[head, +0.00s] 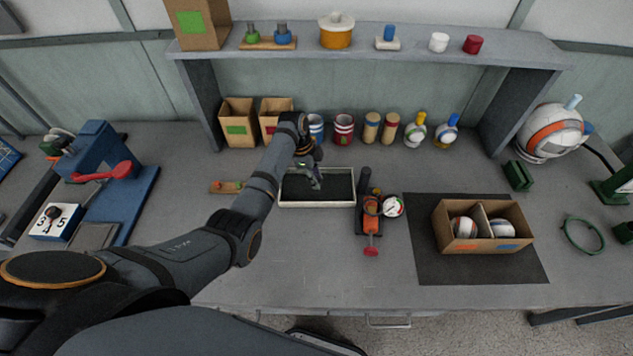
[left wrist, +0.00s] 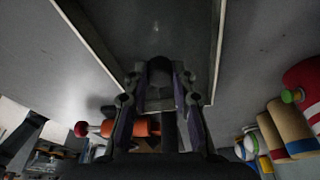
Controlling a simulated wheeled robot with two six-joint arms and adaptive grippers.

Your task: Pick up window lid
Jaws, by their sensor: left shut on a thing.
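The window lid (head: 316,204) looks like a flat rectangle with a pale cream frame around a dark pane. In the head view it is at the middle of the bench, left of the small orange press. Its pale frame (left wrist: 88,50) shows as two long edges in the left wrist view. My left gripper (head: 315,183) reaches over its back edge and is shut on it near the middle. The fingers (left wrist: 160,88) hide the exact grip spot. I cannot tell whether the lid rests on the bench or is slightly raised. My right gripper is not in view.
The orange press with a gauge (head: 371,217) stands close right of the lid. A divided cardboard box (head: 467,245) with balls sits on a dark mat (head: 430,265). Cans and bottles (head: 344,130) line the back under a shelf (head: 300,41). The front bench is clear.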

